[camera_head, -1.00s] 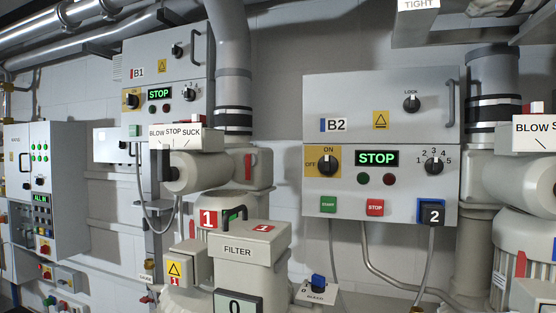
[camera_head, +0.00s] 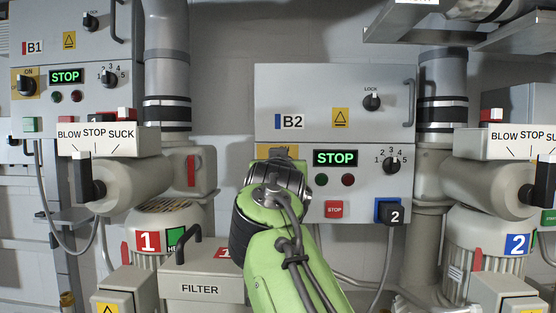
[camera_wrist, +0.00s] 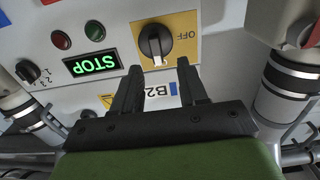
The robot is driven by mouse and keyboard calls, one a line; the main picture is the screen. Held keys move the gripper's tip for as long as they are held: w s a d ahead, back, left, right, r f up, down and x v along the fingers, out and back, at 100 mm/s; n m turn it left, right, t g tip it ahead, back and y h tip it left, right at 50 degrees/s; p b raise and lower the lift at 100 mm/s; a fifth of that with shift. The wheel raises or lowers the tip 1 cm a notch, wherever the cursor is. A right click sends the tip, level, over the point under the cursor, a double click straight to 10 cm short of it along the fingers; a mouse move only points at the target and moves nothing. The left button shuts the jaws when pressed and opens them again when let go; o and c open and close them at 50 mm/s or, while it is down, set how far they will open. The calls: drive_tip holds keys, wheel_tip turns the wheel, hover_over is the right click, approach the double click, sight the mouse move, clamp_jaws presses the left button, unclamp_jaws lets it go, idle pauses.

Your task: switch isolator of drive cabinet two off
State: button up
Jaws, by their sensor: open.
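Drive cabinet B2 (camera_head: 290,90) is a grey wall box with a green STOP display (camera_head: 335,158). Its isolator is a black rotary knob (camera_wrist: 155,40) on a yellow plate (camera_wrist: 178,22), seen upside down in the wrist view. The knob's white mark points down in that view, toward the cabinet's top and away from the OFF label. My gripper (camera_wrist: 159,66) is open and empty, its two black fingers pointing at the knob, apparently just short of it. In the head view my green arm hides the knob and the fingers.
Cabinet B1 (camera_head: 70,50) stands left. The filter box (camera_head: 203,287) and blower pipework crowd the front on both sides.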

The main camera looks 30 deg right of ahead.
drive_tip(key=p+x, duration=0.1)
drive_tip(key=x, duration=0.5)
drive_tip(key=shift+s+d+r+p, duration=0.15)
drive_tip(key=shift+p, duration=0.25)
drive_tip(key=shift+s, duration=0.15)
drive_tip(key=shift+c, duration=0.9)
clamp_jaws()
